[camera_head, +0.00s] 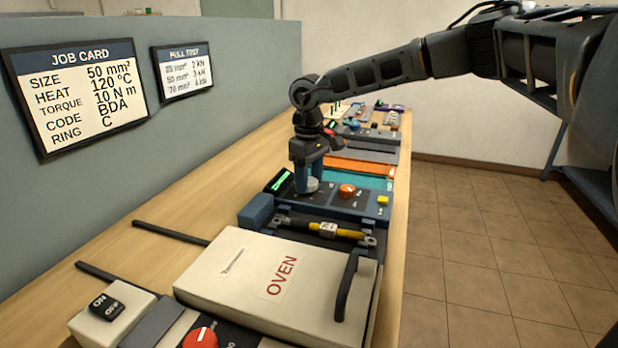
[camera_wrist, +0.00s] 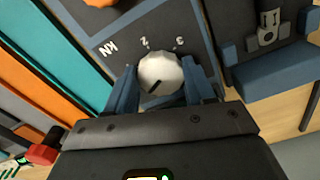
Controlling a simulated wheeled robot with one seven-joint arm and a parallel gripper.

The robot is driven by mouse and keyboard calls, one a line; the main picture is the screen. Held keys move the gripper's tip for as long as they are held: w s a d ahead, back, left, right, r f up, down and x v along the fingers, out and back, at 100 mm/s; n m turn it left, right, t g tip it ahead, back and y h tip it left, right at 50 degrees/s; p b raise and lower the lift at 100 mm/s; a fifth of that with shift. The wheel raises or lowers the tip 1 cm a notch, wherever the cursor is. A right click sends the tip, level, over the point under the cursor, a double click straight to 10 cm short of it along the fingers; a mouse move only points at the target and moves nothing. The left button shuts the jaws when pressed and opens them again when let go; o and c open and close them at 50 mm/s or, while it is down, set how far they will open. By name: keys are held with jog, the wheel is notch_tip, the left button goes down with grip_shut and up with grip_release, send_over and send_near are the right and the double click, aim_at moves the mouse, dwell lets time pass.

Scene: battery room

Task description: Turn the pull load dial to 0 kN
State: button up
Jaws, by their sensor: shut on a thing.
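The pull load dial (camera_wrist: 160,70) is a pale round knob with a dark pointer line, set on a dark panel. The line points down-left in the wrist view. Marks "kN", "2" and "3" show beyond the dial; other marks are hidden. My gripper (camera_wrist: 163,85) has its two blue fingers on either side of the dial, shut on it. In the head view my gripper (camera_head: 310,180) reaches down onto the pull tester panel (camera_head: 365,207), and the dial (camera_head: 311,185) shows pale between the fingers.
On the panel are an orange knob (camera_head: 347,190), a yellow button (camera_head: 383,200) and a green display (camera_head: 279,180). A yellow cable piece (camera_head: 346,234) lies in front, then the oven (camera_head: 225,267). A teal mat (camera_head: 360,178) and an orange one (camera_head: 360,166) lie behind.

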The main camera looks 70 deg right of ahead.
aim_at(309, 181)
jog(key=shift+n, duration=0.4)
jog(key=o, duration=1)
jog(key=shift+o, duration=0.2)
jog(key=shift+r, duration=3.9)
